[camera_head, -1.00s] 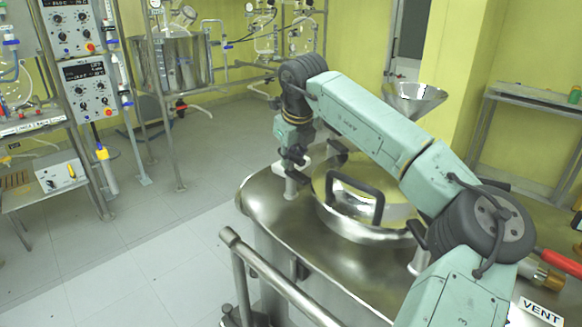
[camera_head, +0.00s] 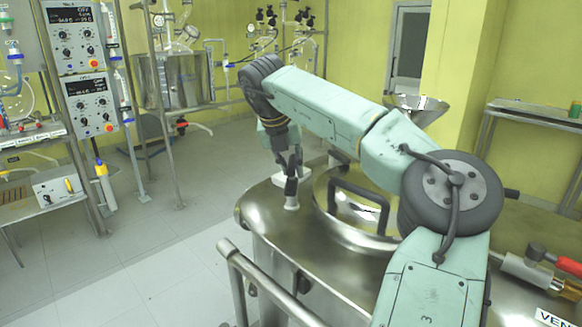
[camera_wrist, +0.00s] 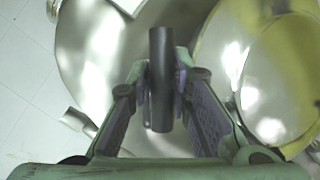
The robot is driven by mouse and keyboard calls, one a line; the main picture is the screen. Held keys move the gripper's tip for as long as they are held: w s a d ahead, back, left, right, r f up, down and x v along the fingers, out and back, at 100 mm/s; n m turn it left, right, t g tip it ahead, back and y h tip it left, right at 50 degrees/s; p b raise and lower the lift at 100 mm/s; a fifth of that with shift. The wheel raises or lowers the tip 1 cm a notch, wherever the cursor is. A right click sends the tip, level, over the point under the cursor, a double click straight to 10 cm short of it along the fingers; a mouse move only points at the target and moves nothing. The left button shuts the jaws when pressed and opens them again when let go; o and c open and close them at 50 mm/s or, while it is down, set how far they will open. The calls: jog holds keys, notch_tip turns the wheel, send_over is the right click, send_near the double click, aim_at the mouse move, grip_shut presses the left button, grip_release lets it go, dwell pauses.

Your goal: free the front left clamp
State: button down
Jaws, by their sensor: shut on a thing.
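The front left clamp has a black handle (camera_head: 291,187) standing nearly upright on a pale post (camera_head: 291,203) at the left of the round lid. My gripper (camera_head: 289,165) reaches down over it from above. In the wrist view, my gripper (camera_wrist: 162,78) is shut on the clamp's black handle (camera_wrist: 161,62), which stands between both fingers. The shiny lid (camera_head: 335,225) has a black bar handle (camera_head: 360,192) and sits on the steel vessel (camera_head: 268,210). The clamp's lower end is partly hidden by the fingers in the wrist view.
A steel rail (camera_head: 270,287) runs in front of the vessel. A steel funnel (camera_head: 415,105) stands behind my arm. A red-handled valve (camera_head: 565,265) is at the right. Instrument racks (camera_head: 85,80) stand far left, with clear floor (camera_head: 150,250) between.

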jog(key=shift+d+m, duration=0.25)
jog(key=shift+m, duration=0.05)
jog(key=c, duration=1.5)
grip_release()
jog(key=shift+a, duration=0.1)
jog(key=shift+s+r, duration=0.1)
jog(key=shift+r, duration=0.1)
jog(key=v, duration=1.1)
jog(key=shift+a+r, duration=0.25)
